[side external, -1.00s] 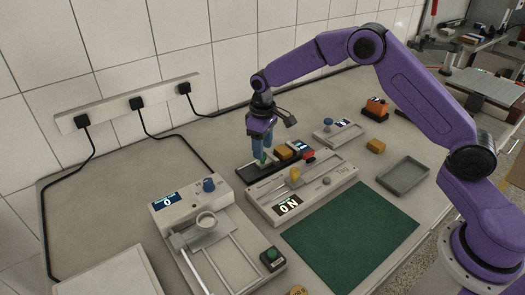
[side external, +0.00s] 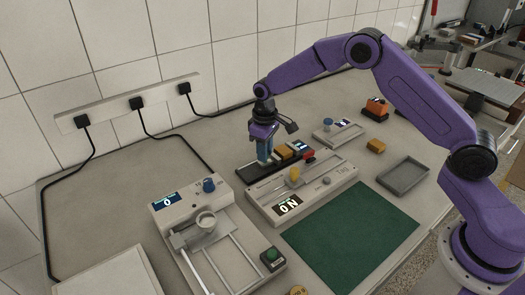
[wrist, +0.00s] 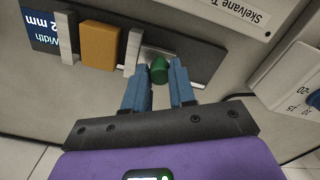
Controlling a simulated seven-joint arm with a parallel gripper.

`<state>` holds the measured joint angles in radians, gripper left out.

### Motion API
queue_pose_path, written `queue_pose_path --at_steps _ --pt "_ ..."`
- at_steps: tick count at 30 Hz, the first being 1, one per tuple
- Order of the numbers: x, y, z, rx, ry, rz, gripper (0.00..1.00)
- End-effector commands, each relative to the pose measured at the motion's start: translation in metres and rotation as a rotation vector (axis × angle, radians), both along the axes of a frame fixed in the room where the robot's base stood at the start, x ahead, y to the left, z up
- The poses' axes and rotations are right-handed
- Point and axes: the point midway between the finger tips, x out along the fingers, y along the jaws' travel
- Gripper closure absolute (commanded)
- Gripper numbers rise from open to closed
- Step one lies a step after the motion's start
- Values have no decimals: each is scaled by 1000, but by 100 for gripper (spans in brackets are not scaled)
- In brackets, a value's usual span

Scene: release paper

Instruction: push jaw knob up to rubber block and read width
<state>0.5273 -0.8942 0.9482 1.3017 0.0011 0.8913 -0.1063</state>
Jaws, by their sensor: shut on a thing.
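The black width gauge (wrist: 195,55) carries a tan-orange rubber block (wrist: 100,45) between two pale jaws. The fixed jaw (wrist: 66,38) stands by the display (wrist: 45,35), which reads "Width" and a number ending in "2 mm"; the leading part is cut off. The sliding jaw (wrist: 132,50) is close to the block, with a thin dark gap seeming to show between them. My gripper (wrist: 160,80) is shut on the green jaw knob (wrist: 159,70), its blue fingers on either side. In the side view my gripper (side external: 264,162) is left of the block (side external: 283,152).
A white tester (side external: 300,195) with a yellow knob stands just in front of the gauge. A green mat (side external: 350,225), a grey tray (side external: 403,175) and a second tan block (side external: 376,146) lie to the right. Another white device (side external: 205,225) stands at front left.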

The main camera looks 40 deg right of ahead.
Motion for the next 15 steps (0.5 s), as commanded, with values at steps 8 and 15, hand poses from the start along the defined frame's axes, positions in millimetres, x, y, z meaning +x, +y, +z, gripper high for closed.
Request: queue_pose_path --at_steps 8,15 --pt "0 -35 0 -3 1 -3 100" --pt "0 -39 0 -7 5 -7 59"
